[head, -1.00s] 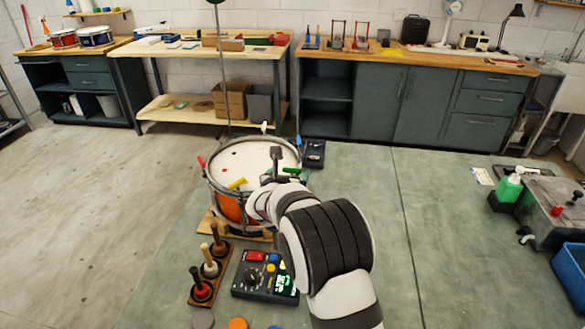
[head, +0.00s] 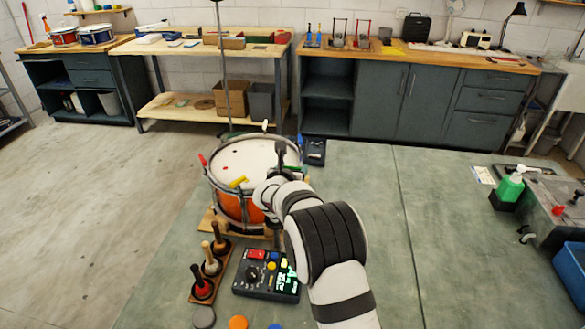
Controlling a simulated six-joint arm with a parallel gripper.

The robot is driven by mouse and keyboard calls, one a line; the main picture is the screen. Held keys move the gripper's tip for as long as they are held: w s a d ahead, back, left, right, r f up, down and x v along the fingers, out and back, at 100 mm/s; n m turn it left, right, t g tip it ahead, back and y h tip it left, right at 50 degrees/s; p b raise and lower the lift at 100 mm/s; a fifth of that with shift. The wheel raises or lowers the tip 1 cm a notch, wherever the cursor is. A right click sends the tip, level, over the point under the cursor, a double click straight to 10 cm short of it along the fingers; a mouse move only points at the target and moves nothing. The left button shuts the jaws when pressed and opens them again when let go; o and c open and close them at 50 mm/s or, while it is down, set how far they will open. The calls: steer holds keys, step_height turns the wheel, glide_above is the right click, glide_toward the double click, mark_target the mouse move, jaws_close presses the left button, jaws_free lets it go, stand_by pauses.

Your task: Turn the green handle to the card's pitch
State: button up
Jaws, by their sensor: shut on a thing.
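The drum (head: 228,190) has an orange shell, a white head and coloured handles around its rim. The green handle (head: 294,167) shows only in part at the drum's right side, beside my gripper. My gripper (head: 282,166) is at that side of the rim, shut on the green handle; my wrist and arm hide most of the grip. The yellow handle (head: 238,181), red handle (head: 202,159) and white handle (head: 265,125) stand at other rim places. A dark box (head: 265,275) with knobs and a lit green display is in front; I cannot read it. I cannot make out the card.
A wooden rack (head: 211,275) with several mallets stands left of the box. Grey (head: 204,317) and orange (head: 238,322) discs lie at the front edge. A small dark device (head: 314,150) lies behind the drum. A green bottle (head: 509,188) stands at right. The bench's middle right is clear.

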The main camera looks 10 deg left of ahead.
steer(key=shift+w+a+r+m+h, duration=0.1)
steer(key=shift+r+m+h, duration=0.05)
steer(key=shift+m+h, duration=0.55)
steer(key=shift+h, duration=0.2)
steer(key=o, duration=1.4)
steer(key=v, duration=1.6)
